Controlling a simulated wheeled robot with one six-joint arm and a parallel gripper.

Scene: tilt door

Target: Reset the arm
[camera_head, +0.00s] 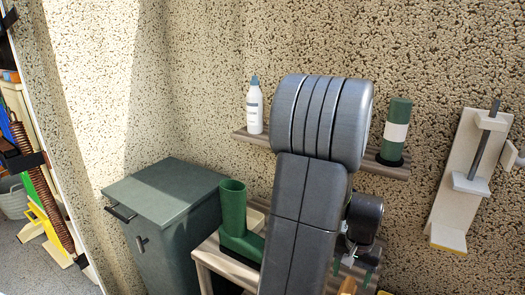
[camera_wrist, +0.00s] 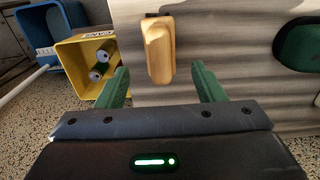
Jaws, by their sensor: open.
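My gripper (camera_wrist: 161,78) is open in the wrist view, its two green fingers spread apart with nothing between the tips. A wooden block-like piece (camera_wrist: 158,50) lies on the grey-brown wood-grain top (camera_wrist: 215,50), just beyond the fingers and in line with the gap. In the head view my grey arm stands folded in the middle and hides part of the table and shelf. The green fingers show low, right of the arm, near the table (camera_head: 205,252). No tilt door can be made out for sure.
A green boot (camera_head: 234,215) stands on the table, left of my arm. A wall shelf (camera_head: 255,138) holds a white bottle (camera_head: 254,108) and a green cylinder (camera_head: 397,125). A grey-green cabinet (camera_head: 165,200) stands left. Yellow (camera_wrist: 78,55) and blue (camera_wrist: 50,12) bins show in the wrist view.

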